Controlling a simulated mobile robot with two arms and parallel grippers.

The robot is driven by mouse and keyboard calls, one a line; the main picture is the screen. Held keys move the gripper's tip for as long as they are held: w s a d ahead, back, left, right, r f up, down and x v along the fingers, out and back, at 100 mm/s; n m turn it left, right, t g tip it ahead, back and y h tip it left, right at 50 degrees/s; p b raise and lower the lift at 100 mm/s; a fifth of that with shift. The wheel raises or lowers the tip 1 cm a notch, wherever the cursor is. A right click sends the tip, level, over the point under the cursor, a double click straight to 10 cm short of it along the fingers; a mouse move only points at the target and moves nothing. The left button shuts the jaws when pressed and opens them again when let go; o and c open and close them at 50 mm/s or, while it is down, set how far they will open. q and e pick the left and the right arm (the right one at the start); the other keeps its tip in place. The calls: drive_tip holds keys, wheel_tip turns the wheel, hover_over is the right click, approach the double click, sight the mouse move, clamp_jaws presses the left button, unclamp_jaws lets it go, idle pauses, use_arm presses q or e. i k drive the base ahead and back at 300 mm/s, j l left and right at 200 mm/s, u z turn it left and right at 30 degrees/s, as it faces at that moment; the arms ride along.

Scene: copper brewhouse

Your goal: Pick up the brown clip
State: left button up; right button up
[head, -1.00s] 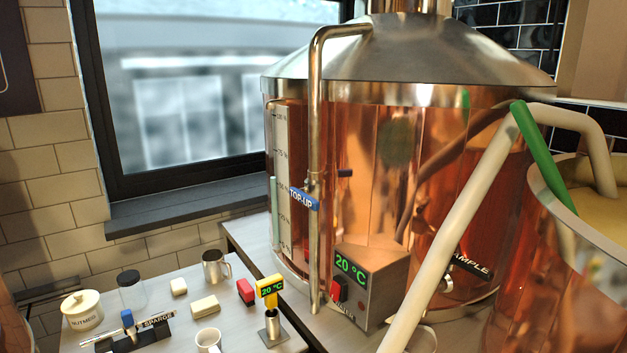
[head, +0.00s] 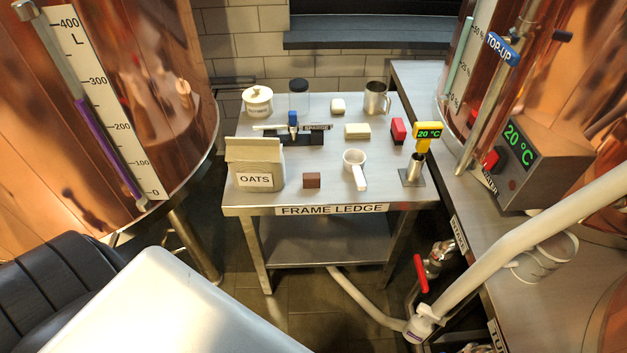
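A small brown block (head: 312,180) sits on the steel table marked FRAME LEDGE (head: 232,209), close to its front edge. It is the only small brown thing I see, and its clip shape cannot be made out at this size. It stands upright and apart from its neighbours, between the OATS carton (head: 256,166) on its left and a white scoop (head: 355,168) on its right. Neither of my grippers shows in the head view.
Behind the block are a black stand with a blue clamp (head: 293,121), pale blocks (head: 357,131), a red block (head: 397,131), a steel mug (head: 376,98), a lidded jar (head: 257,101) and a yellow thermometer (head: 428,135). Copper vessels flank the table. A pale hose (head: 520,237) crosses at right.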

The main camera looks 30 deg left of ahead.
sight(311, 180)
drive_tip(key=k+j+u, duration=0.1)
drive_tip(key=u, duration=0.3)
drive_tip(key=j+u, duration=0.1)
drive_tip(key=u, duration=0.3)
drive_tip(key=k+j+u, duration=0.1)
drive_tip(key=u, duration=0.25)
drive_tip(key=j+u, duration=0.15)
drive_tip(key=u, duration=0.25)
